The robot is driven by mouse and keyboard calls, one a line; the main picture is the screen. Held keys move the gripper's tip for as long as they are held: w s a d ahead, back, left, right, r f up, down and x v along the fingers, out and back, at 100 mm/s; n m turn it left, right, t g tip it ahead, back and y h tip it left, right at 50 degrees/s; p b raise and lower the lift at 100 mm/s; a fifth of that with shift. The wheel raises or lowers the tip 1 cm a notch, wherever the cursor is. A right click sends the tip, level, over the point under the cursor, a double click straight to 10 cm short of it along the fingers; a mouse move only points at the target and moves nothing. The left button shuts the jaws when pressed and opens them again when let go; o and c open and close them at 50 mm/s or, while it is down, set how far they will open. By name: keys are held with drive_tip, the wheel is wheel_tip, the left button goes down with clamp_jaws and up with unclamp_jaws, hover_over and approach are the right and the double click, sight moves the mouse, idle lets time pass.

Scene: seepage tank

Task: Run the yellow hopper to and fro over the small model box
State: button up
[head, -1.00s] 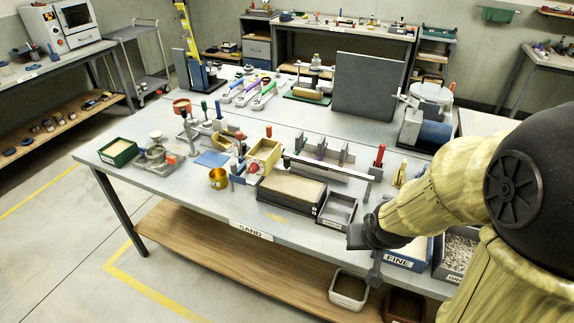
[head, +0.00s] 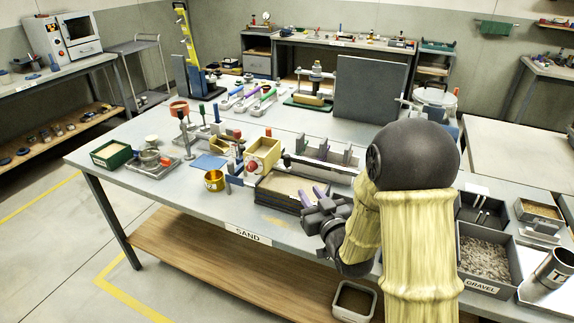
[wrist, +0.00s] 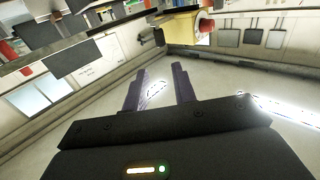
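The yellow hopper (head: 262,156), an open-topped pale yellow box with a red knob (head: 252,167), stands mid-table in the head view. It also shows at the top of the wrist view (wrist: 178,28). A low dark box with a sand-coloured top (head: 283,184) sits just in front and right of it; I take this as the small model box, though no label is readable. My gripper (head: 314,196) is at the right end of that box, apart from the hopper and partly covering the box. In the wrist view its two fingers (wrist: 158,80) stand apart with nothing between them.
A brass cup (head: 214,181) stands left of the hopper, beside a blue pad (head: 208,162). A long grey rail with uprights (head: 322,160) lies behind the sand box. A tall dark panel (head: 370,88) stands farther back.

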sight(288, 162)
idle(0.3)
drive_tip(key=p+x, duration=0.3)
drive_tip(key=x, duration=1.4)
drive_tip(key=shift+w+a, duration=0.1)
drive_tip(key=shift+w, duration=0.1)
clamp_jaws()
